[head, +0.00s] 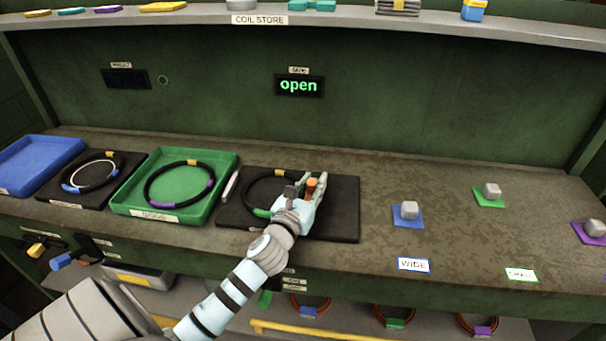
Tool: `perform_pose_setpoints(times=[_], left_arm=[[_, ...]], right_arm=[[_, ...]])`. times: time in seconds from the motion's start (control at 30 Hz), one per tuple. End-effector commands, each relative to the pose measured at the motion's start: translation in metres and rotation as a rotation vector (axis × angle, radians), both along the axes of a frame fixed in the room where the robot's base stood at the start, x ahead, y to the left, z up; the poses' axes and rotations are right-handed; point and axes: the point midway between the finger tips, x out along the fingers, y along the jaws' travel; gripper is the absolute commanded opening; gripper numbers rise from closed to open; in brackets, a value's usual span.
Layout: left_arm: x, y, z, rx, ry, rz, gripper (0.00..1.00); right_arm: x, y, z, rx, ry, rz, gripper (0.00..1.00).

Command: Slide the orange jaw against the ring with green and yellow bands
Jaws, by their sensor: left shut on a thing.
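The ring with green and yellow bands (253,187) lies on a black board (342,225). Its yellow band is at the top and its green band at the lower left. My gripper hides its right part. The orange jaw (312,183) stands upright at my left gripper (306,190), which is shut on it at the ring's right side. Whether the jaw touches the ring is hidden. A grey post (291,192) stands just left of the jaw. My right gripper is out of view.
A green tray (229,168) left of the board holds a black ring with yellow and purple bands (150,183). Grey blocks on blue (416,222), green (478,203) and purple pads stand right. A display reads "open" (299,85).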

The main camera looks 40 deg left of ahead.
Motion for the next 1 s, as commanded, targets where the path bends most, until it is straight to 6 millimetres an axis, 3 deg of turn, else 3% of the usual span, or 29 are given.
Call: perform_pose_setpoints(times=[0.23, 0.27, 0.4, 0.77, 0.87, 1.0], left_arm=[[0.002, -0.002, -0.001, -0.001, -0.004, -0.006, 0.00], [0.002, -0.002, -0.001, -0.001, -0.004, -0.006, 0.26], [0.001, -0.001, -0.001, -0.001, -0.004, -0.003, 0.45], [-0.007, -0.001, -0.001, 0.000, -0.003, -0.001, 0.45], [-0.025, -0.006, -0.001, 0.000, -0.002, -0.002, 0.45], [-0.064, -0.015, -0.002, 0.000, 0.000, -0.002, 0.45]], right_arm=[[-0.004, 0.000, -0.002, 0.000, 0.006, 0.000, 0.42], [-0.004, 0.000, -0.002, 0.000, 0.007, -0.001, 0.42], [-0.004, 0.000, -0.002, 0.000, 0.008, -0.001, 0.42], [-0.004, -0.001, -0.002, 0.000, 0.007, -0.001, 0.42], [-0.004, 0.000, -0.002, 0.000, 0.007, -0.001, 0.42], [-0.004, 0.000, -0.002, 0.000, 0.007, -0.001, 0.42]])
